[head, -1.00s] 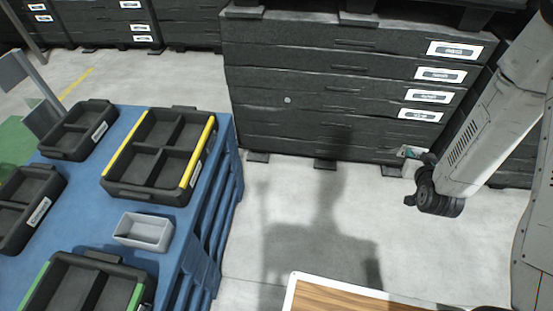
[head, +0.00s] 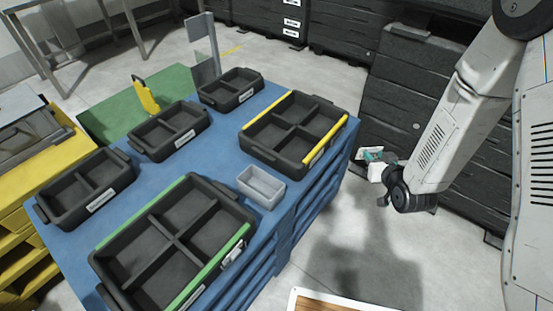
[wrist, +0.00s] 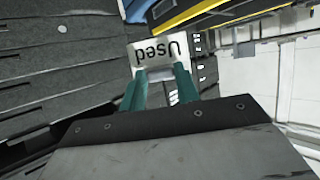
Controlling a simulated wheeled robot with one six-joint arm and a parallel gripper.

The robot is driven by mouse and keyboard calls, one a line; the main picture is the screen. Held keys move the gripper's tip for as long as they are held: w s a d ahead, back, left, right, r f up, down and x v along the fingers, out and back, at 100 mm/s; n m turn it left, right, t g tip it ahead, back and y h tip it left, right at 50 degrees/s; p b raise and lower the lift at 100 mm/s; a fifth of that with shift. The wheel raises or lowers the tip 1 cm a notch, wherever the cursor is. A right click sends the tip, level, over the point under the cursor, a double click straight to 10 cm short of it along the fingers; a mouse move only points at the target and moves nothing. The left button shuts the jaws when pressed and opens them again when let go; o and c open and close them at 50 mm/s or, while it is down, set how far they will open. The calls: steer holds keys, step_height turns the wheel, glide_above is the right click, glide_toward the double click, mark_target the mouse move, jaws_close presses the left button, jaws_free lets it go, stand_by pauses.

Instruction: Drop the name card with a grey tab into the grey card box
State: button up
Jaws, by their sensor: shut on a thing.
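My gripper (head: 368,154) has teal fingers and is out over the floor, just right of the blue table's far right corner. In the wrist view my gripper (wrist: 160,78) is shut on a white name card (wrist: 158,50), which reads "Used" upside down. A small greyish patch shows between the fingertips at the card's lower edge; the tab is partly hidden by them. The grey card box (head: 258,196) is a small open box near the table's right edge, and its visible inside looks empty. The gripper is apart from it, to its upper right.
The blue table (head: 226,150) holds a yellow-edged black tray (head: 249,140) behind the box and a green-edged one (head: 100,262) in front. Several smaller black trays stand left. Dark stacked crates (head: 440,95) stand behind my arm. A wooden surface (head: 325,306) shows at the bottom.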

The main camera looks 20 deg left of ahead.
steer(key=s+a+n+g+y, duration=0.3)
steer(key=a, duration=0.7)
steer(key=s+a+n+g+y, duration=0.2)
steer(key=s+a+n, duration=0.15)
steer(key=a, duration=0.65)
steer(key=s+a+n+g+y, duration=0.3)
steer(key=a, duration=0.6)
steer(key=shift+w+a+f, duration=0.1)
steer(key=shift+w+f, duration=0.05)
steer(key=shift+f, duration=1.05)
steer(key=shift+w+f, duration=0.1)
steer(key=shift+f, duration=1.1)
steer(key=shift+t, duration=0.3)
steer(key=o, duration=1)
steer(key=shift+o, duration=0.2)
steer(key=v, duration=0.8)
steer(key=shift+w, duration=0.1)
